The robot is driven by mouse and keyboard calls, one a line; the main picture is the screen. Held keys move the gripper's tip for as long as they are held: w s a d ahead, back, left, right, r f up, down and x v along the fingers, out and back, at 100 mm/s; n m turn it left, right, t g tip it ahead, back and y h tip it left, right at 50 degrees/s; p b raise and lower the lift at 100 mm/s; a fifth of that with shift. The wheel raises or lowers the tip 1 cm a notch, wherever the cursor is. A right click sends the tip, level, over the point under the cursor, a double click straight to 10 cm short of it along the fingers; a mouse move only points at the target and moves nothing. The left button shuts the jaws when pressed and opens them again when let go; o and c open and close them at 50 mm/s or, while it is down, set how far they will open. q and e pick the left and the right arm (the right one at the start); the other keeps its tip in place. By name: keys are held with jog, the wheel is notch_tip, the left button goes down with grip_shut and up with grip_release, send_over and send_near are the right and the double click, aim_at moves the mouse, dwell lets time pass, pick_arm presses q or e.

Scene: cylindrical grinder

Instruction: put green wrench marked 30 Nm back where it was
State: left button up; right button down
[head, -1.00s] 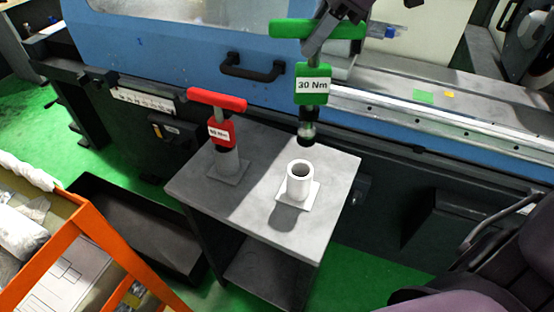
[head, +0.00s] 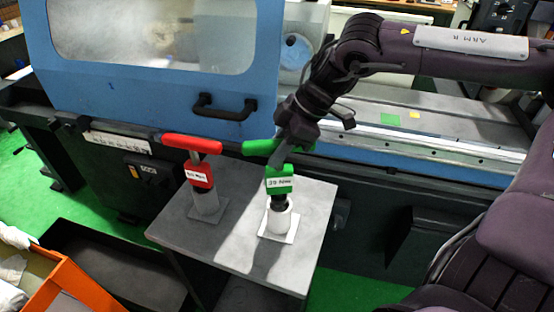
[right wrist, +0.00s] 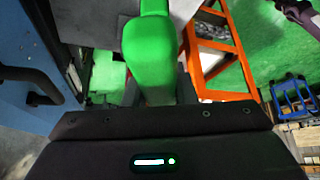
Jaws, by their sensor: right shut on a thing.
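The green wrench (head: 279,182) with a white 30 Nm label stands upright, its lower end inside the white tube holder (head: 279,221) on the grey table. My right gripper (head: 281,152) is shut on the wrench just below its green T-handle. In the right wrist view the green handle (right wrist: 150,50) fills the space in front of the gripper. The depth of the lower end in the tube is hidden. A red wrench (head: 198,165) stands upright in a second holder (head: 207,207) to the left. My left gripper is not in view.
The grey table (head: 240,245) stands before the blue grinder (head: 150,90) with its black door handle (head: 222,107). A black tray (head: 110,265) and an orange-framed rack (head: 75,285) are at the lower left. The table's front part is clear.

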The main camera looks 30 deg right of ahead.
aim_at(277, 168)
notch_tip(277, 168, down, 3)
jog(key=shift+f+p, duration=0.1)
jog(key=shift+p, duration=0.25)
jog(key=shift+w+f, duration=0.1)
jog(key=shift+f, duration=0.2)
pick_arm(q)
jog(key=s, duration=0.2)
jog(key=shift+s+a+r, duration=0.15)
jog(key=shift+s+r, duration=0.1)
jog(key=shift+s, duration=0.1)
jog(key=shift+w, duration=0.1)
pick_arm(e)
jog(key=shift+f, duration=0.1)
jog(key=c, duration=1.2)
grip_release()
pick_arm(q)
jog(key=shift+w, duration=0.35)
